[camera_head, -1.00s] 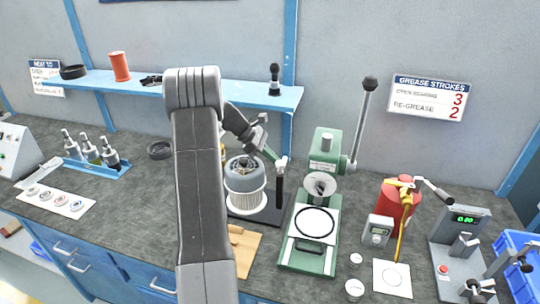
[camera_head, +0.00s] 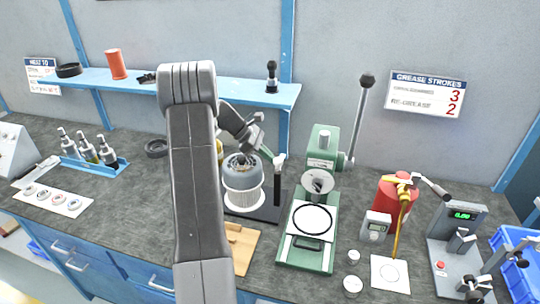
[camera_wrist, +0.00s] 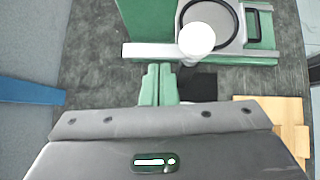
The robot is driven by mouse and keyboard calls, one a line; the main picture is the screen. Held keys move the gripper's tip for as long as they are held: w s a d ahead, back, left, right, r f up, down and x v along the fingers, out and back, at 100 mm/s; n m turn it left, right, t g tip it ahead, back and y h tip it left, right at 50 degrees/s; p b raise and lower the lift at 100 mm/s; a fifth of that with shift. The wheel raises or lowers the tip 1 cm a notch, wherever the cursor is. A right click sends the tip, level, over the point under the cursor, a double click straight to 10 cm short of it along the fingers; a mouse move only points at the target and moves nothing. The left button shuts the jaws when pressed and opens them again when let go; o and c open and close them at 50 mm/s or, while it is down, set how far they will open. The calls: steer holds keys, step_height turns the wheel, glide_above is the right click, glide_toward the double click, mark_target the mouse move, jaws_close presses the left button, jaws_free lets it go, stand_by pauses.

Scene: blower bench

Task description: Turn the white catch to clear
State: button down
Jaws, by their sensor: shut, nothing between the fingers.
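The white catch (camera_head: 280,160) sits on top of a black upright post (camera_head: 278,188) beside the grey blower motor (camera_head: 243,172). In the wrist view the catch (camera_wrist: 197,38) shows as a round white end with a pale bar that seems to run left from it. My gripper (camera_head: 270,156) has green fingers, which reach in from the left close to the catch. In the wrist view my gripper (camera_wrist: 158,68) is shut and empty, its tips just below the pale bar. I cannot tell whether they touch it.
A green press (camera_head: 312,220) with a tall lever stands just right of the catch. A wooden block (camera_head: 240,246) lies in front of the motor. A red grease can (camera_head: 393,205) and a digital gauge stand further right. A blue shelf (camera_head: 200,88) runs behind.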

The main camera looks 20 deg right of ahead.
steer(key=b+v, duration=0.1)
steer(key=v, duration=1.3)
steer(key=shift+b, duration=0.3)
steer(key=shift+s+f, duration=0.1)
steer(key=shift+s, duration=0.05)
steer(key=w+p+x, duration=0.1)
steer(key=x, duration=1.3)
steer(key=shift+d+p, duration=0.35)
steer(key=shift+s, duration=0.1)
